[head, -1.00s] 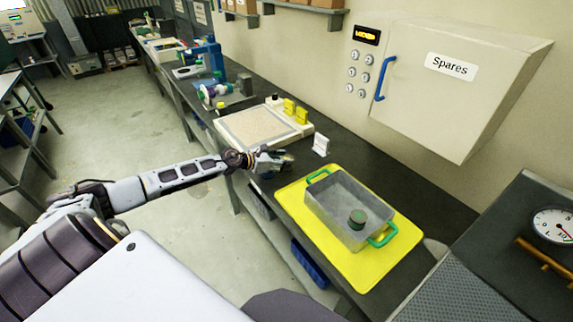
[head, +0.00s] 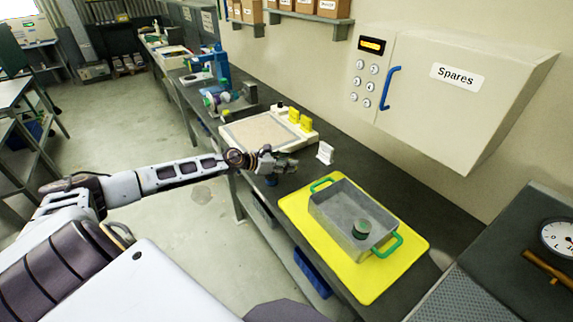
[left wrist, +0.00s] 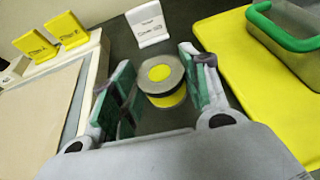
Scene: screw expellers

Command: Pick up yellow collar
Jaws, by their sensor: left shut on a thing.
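The yellow collar (left wrist: 164,84) is a short round piece with a yellow centre, a grey rim and a yellow lower band. In the left wrist view it is between the two green-padded fingers of my left gripper (left wrist: 162,68). The gripper is shut on it. In the head view my left gripper (head: 284,165) is low over the dark bench, between the sand-coloured board and the yellow mat. The collar is too small and too covered there to make out. My right gripper is not in view.
A grey tray (head: 333,215) with green handles stands on the yellow mat (head: 365,285) and holds a green-topped round piece (head: 361,228). A white sign (head: 325,153) stands behind the gripper. Yellow signs (head: 305,123) stand by the framed board (head: 258,133). The Spares cabinet (head: 440,100) overhangs the bench.

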